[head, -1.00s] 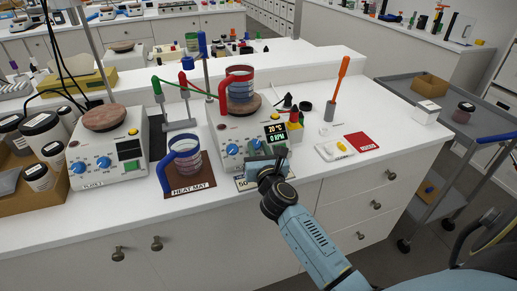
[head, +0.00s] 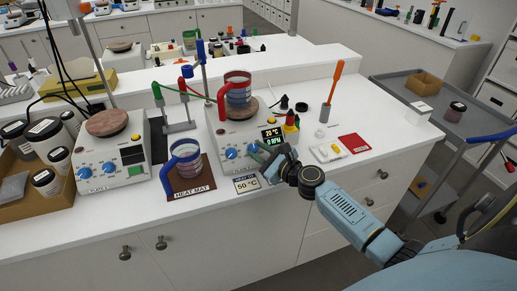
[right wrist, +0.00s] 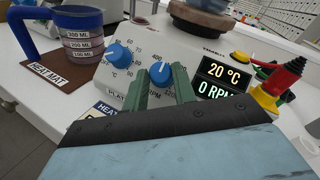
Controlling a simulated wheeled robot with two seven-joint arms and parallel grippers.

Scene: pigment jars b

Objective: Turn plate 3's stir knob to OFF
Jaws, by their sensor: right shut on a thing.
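The hot plate with the lit display (head: 272,138) stands at the counter's front. It shows 20 °C and 0 RPM. Its left blue knob (right wrist: 121,56) has a °C scale. Its right blue knob (right wrist: 161,72), the stir knob, is marked RPM, with its white pointer line near upright. My right gripper (right wrist: 162,82) is shut on the stir knob, one green finger on each side. In the head view my right gripper (head: 262,152) comes in from the right and covers part of the plate's front. The plate's number is mostly hidden. My left gripper is not in view.
A red-handled beaker (head: 237,90) sits on this plate. A blue-handled beaker (head: 186,158) stands on the heat mat (head: 190,187) to the left. A 50 °C card (head: 246,184) lies in front. Dropper bottles (head: 291,128) stand close right of the display.

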